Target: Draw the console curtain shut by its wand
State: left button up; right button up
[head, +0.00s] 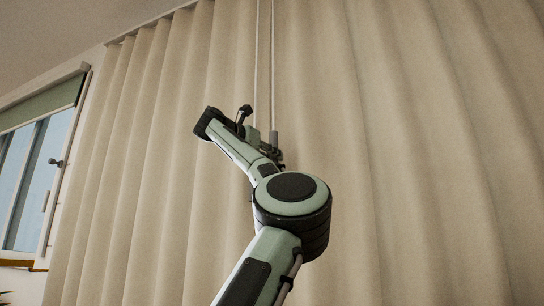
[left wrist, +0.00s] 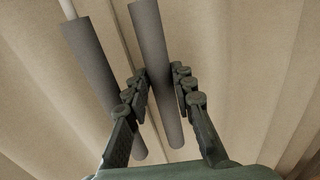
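The beige console curtain (head: 400,120) hangs in deep folds across most of the head view. Two thin wands hang in front of it, a left wand (head: 255,60) and a right wand (head: 273,60). In the left wrist view both end in grey handles, one at left (left wrist: 90,65) and one nearer the middle (left wrist: 152,45). My left gripper (head: 272,152) is at their lower ends. Its fingers (left wrist: 159,72) stand apart, with the middle handle in line with the gap; I cannot tell whether they touch it. The left handle passes behind the left finger. My right gripper is out of view.
A window (head: 24,170) with a green blind (head: 45,100) and a dark knob is at the left, beside the curtain's edge. A plant tip shows at the bottom left corner. The space before the curtain on the right looks clear.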

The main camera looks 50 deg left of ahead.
pick_arm(q)
jog(key=o, duration=0.4)
jog(key=shift+s+a, duration=0.25)
jog(key=shift+w+d, duration=0.1)
jog(key=v, duration=1.2)
